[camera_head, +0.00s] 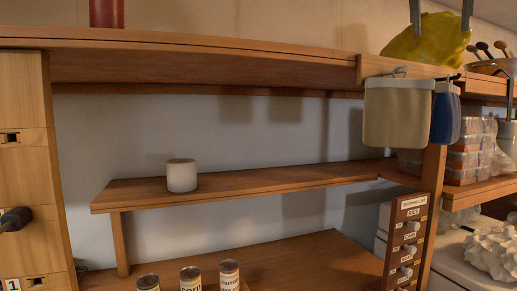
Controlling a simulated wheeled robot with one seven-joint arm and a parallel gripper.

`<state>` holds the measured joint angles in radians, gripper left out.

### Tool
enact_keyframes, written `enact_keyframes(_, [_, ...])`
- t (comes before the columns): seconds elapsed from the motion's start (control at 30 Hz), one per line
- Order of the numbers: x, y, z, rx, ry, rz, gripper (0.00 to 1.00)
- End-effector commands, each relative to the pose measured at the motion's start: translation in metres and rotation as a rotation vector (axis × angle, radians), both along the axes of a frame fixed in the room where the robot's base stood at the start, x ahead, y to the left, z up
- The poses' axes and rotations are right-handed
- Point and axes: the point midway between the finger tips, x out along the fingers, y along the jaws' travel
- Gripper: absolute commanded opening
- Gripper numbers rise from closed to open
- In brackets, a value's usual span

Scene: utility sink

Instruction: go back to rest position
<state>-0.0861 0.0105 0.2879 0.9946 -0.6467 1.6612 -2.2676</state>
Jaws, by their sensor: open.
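My gripper (441,31) shows only at the top right edge, as two dark fingers pointing down. They are apart. A lumpy yellow object (425,42) sits on the top shelf, and in the picture the fingers overlap its upper part. I cannot tell whether they touch it. The rest of my gripper and my arm are out of view.
A white cylinder (181,176) stands on the middle shelf (265,181). A red cylinder (106,13) stands on the top shelf (200,42). Cream (397,113) and blue (445,112) containers hang at right. Several cans (190,279) stand below. The middle shelf's right side is clear.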

Motion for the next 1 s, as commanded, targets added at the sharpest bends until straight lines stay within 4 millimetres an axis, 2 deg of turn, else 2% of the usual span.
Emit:
enact_keyframes(0.17, [0.008,0.016,-0.027,0.052,-0.005,-0.012,0.55])
enact_keyframes(0.37, [0.017,0.044,-0.072,0.147,-0.011,-0.044,0.55])
enact_keyframes(0.47, [0.019,0.062,-0.103,0.213,-0.011,-0.072,0.55])
enact_keyframes(0.57, [0.019,0.083,-0.143,0.294,-0.003,-0.115,0.55])
enact_keyframes(0.67, [0.013,0.109,-0.196,0.399,0.014,-0.186,0.55])
enact_keyframes(0.77, [-0.002,0.137,-0.262,0.526,0.044,-0.301,0.55])
enact_keyframes(0.8, [-0.010,0.147,-0.288,0.576,0.057,-0.358,0.55])
enact_keyframes(0.87, [-0.026,0.160,-0.327,0.644,0.078,-0.450,0.55])
enact_keyframes(1.0, [-0.071,0.182,-0.417,0.777,0.127,-0.712,0.55])
